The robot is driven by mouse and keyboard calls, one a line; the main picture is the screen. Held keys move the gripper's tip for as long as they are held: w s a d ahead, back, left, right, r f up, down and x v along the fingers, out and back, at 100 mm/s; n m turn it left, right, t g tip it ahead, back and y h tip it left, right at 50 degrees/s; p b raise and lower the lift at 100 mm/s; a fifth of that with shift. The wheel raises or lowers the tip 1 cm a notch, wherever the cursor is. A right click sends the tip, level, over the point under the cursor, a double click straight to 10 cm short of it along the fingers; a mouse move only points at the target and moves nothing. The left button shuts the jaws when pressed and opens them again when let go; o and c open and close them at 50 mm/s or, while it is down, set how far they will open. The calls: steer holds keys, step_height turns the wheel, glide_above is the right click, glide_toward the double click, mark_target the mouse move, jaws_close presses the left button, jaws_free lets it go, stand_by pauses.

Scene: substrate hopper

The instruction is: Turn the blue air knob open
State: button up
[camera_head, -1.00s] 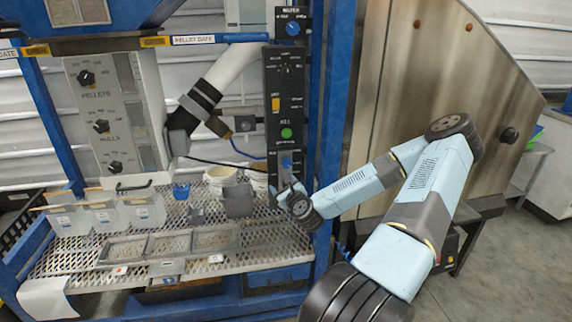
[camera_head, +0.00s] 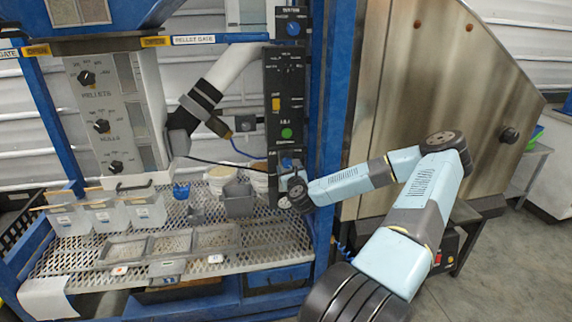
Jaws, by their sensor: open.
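The black control panel (camera_head: 285,100) stands upright on the blue frame. At its lower end a blue knob (camera_head: 287,162) shows just above my gripper; its lower part and its pointer are hard to make out. My gripper (camera_head: 286,172) is at the panel's lower end, its fingers pointing up and in toward this blue knob. The jaws are open, and I cannot tell whether they are around the knob or touching it.
A yellow switch (camera_head: 276,104) and a green button (camera_head: 287,133) are on the panel above my gripper. Buckets (camera_head: 220,178) and a grey scoop-like box (camera_head: 238,200) stand left on the mesh shelf (camera_head: 190,265). A blue post (camera_head: 330,110) rises just right of the panel.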

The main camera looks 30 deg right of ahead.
mark_target(287, 165)
steer(key=shift+x, duration=2.3)
steer(key=shift+c, duration=0.4)
steer(key=c, duration=0.9)
steer(key=shift+a, duration=0.2)
steer(key=shift+c, duration=0.5)
steer(key=shift+d, duration=0.1)
